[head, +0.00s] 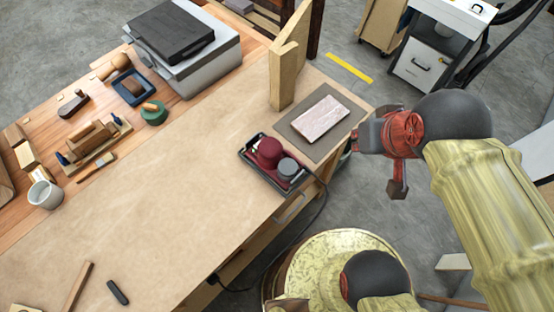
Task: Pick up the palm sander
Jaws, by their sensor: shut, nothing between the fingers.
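The palm sander appears to be the dark red rounded tool (268,153) in a black tray (262,178) near the right edge of the workbench. A grey round part (288,167) sits beside it in the tray; I cannot tell whether it belongs to the sander. My gripper (366,138) is shut and empty. In the picture it is right of the tray, past the bench edge, and apart from the sander.
A pale block (320,117) lies on a grey mat (343,122) behind the tray. A tall bent wooden piece (284,75) stands beside it. A dark cord (318,210) hangs off the bench. The middle of the bench top (170,180) is clear.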

